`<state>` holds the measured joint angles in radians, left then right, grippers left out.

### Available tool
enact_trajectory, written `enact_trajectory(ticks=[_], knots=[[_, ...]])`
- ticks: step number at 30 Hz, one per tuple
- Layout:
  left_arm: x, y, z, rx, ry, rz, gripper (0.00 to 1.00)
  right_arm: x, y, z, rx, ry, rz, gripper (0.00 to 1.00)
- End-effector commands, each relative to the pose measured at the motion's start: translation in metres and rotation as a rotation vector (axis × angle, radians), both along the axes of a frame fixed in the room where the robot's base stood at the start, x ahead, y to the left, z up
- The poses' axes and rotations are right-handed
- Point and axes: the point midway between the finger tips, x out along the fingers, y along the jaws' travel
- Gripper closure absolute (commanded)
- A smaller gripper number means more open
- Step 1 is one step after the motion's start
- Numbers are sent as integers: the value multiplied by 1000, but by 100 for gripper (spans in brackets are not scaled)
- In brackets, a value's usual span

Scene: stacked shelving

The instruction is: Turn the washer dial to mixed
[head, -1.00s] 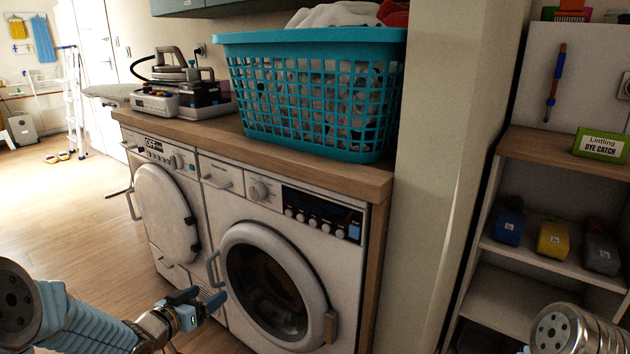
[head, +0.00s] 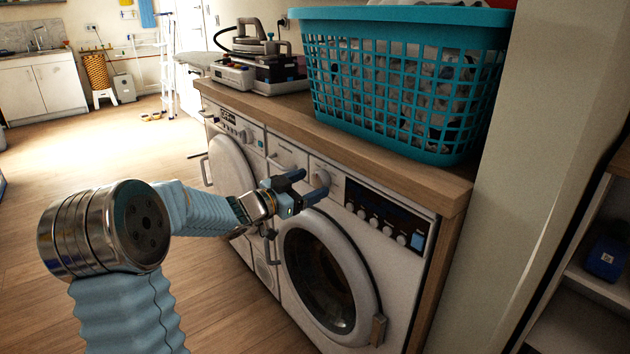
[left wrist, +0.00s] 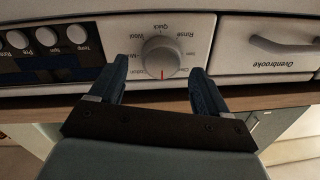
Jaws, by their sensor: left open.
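The washer (head: 345,230) is a white front loader with a round dark door under the wooden counter. Its dial (head: 321,178) is a pale round knob left of the dark panel, and it also shows in the left wrist view (left wrist: 161,57), upside down, with a red mark toward the gripper. Labels around it include Quick, Wool and Rinse; others are partly hidden by the fingers. My left gripper (head: 308,187) is open, and its fingers in the left wrist view (left wrist: 160,85) lie on either side of the dial's near edge. I cannot tell whether they touch it. My right gripper is out of view.
A teal laundry basket (head: 405,82) and an iron station (head: 262,65) stand on the wooden counter (head: 285,116). The washer's dark control panel (head: 385,215) with several knobs is right of the dial. Open floor lies to the left.

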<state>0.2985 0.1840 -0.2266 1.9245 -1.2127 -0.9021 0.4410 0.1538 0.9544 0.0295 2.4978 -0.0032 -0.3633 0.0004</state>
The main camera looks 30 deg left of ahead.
Motion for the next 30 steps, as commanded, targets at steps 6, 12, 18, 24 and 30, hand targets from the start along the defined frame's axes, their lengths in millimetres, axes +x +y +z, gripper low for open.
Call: enact_trajectory(ticks=[6,12,18,24,30], knots=[[20,-7,0,0,0,0,23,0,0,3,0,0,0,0],[23,-7,0,0,0,1,23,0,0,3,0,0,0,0],[22,-7,0,0,0,1,39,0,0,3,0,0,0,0],[22,-7,0,0,1,1,69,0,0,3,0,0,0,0],[22,-7,-1,4,-1,1,79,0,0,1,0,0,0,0]])
